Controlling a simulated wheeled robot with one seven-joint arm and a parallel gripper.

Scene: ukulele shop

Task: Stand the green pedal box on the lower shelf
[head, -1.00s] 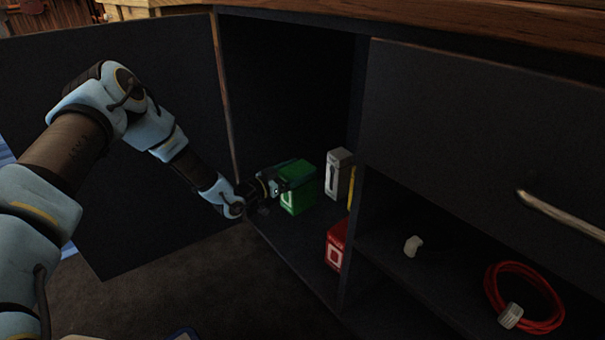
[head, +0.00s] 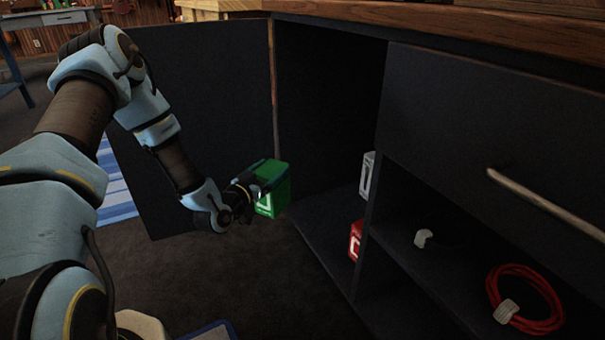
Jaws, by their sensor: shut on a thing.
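The green pedal box (head: 275,187) has a white mark on its front. My gripper (head: 256,191) is shut on it from the left and holds it in the air, in front of the open cupboard compartment. The box looks roughly upright, with a slight tilt. The lower shelf (head: 425,272) is in the open section on the right, below the drawer front. How my fingertips sit on the box is partly hidden.
The cupboard door (head: 200,110) stands open on the left. A red box (head: 355,240) and a grey-white box (head: 367,175) stand inside the compartment, partly hidden by the divider.

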